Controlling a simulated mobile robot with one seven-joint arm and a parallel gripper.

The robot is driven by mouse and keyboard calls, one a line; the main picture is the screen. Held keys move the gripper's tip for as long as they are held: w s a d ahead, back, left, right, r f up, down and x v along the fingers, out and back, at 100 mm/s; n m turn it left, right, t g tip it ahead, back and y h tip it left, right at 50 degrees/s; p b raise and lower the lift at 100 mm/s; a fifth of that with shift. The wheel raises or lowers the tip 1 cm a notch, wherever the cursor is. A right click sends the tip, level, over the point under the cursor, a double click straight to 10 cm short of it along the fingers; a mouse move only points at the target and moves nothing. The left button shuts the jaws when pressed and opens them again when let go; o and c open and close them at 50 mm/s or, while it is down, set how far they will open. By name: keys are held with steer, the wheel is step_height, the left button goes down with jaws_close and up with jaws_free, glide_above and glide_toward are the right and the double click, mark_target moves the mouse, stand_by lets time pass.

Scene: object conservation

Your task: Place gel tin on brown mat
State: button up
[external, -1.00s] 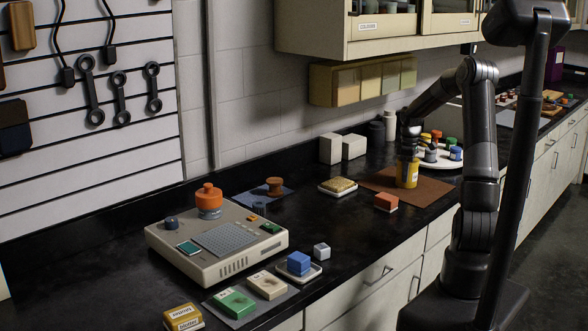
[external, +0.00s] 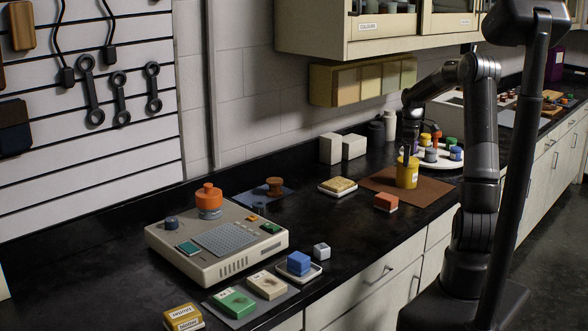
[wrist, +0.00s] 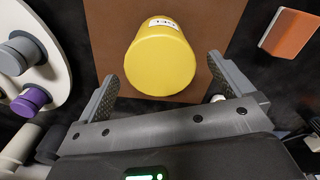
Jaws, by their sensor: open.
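The gel tin (external: 407,173) is a yellow cylinder with a white label. It stands upright on the brown mat (external: 436,190) in the external view. In the wrist view the tin (wrist: 160,58) shows from above, with the mat (wrist: 108,30) around it. My gripper (external: 405,150) is just above the tin in the external view. In the wrist view my gripper (wrist: 162,80) is open, with one finger to each side below the tin and clear gaps between. The gripper holds nothing.
A white round tray (external: 450,165) with several coloured small jars stands behind the mat. An orange-and-white block (external: 386,202) lies in front of the mat. A yellow sponge-like block (external: 338,186) is to its left.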

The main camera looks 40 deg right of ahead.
step_height(320, 180, up, 6)
steer(key=shift+a+f, duration=0.1)
steer(key=s+a+r+m+t+h, duration=0.15)
steer(key=a+r, duration=0.25)
steer(key=a, duration=0.6)
steer(key=s+a+r, duration=0.3)
steer(key=a, duration=0.7)
steer(key=s+a+f+m+t+y, duration=0.1)
steer(key=s+a+m+t, duration=0.2)
steer(key=s+a, duration=1)
steer(key=shift+s+a+f+t, duration=0.2)
steer(key=shift+s+a+t, duration=0.2)
steer(key=shift+s+t, duration=0.25)
